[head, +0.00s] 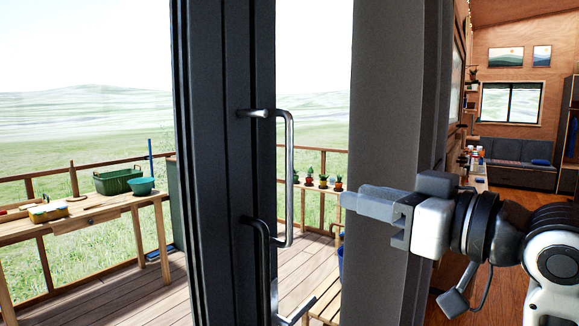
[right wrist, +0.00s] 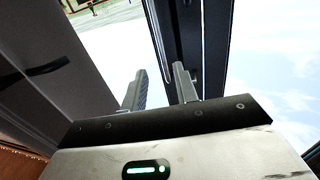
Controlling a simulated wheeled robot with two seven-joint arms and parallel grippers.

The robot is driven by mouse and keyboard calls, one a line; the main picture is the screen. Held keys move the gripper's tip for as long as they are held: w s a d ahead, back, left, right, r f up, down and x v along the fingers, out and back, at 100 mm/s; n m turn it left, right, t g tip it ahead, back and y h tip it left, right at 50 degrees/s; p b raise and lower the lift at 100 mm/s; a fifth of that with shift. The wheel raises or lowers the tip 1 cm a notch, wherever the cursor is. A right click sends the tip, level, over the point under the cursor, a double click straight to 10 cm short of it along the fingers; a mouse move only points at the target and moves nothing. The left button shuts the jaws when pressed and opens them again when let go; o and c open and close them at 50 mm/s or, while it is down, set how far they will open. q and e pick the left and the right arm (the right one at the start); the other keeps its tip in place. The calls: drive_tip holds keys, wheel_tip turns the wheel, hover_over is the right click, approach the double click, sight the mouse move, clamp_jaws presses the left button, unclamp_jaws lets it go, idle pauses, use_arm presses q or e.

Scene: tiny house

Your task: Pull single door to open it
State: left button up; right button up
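The single door (head: 225,120) has a dark frame and stands upright in the middle of the head view. A metal bar handle (head: 290,180) is on it, with a second, darker bar handle (head: 262,260) lower down. My right gripper (head: 345,201) is to the right of the handles, its fingers pointing left, in front of a grey post and apart from the handles. In the right wrist view its two fingers (right wrist: 159,72) are spread with a gap between them. The dark door frame (right wrist: 210,45) shows beyond them. My left gripper is not in view.
A wide grey post (head: 385,110) stands right of the door. Outside is a deck with a railing, a wooden table (head: 95,215) holding a green bin (head: 118,180), and potted plants (head: 323,183). At the right, a room holds a sofa (head: 500,150).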

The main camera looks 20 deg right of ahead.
sight(292, 180)
drive_tip(key=p+x, duration=0.3)
drive_tip(key=x, duration=1.1)
drive_tip(key=shift+w+a+p, duration=0.1)
drive_tip(key=shift+w+p, duration=0.15)
drive_tip(key=shift+p, duration=0.15)
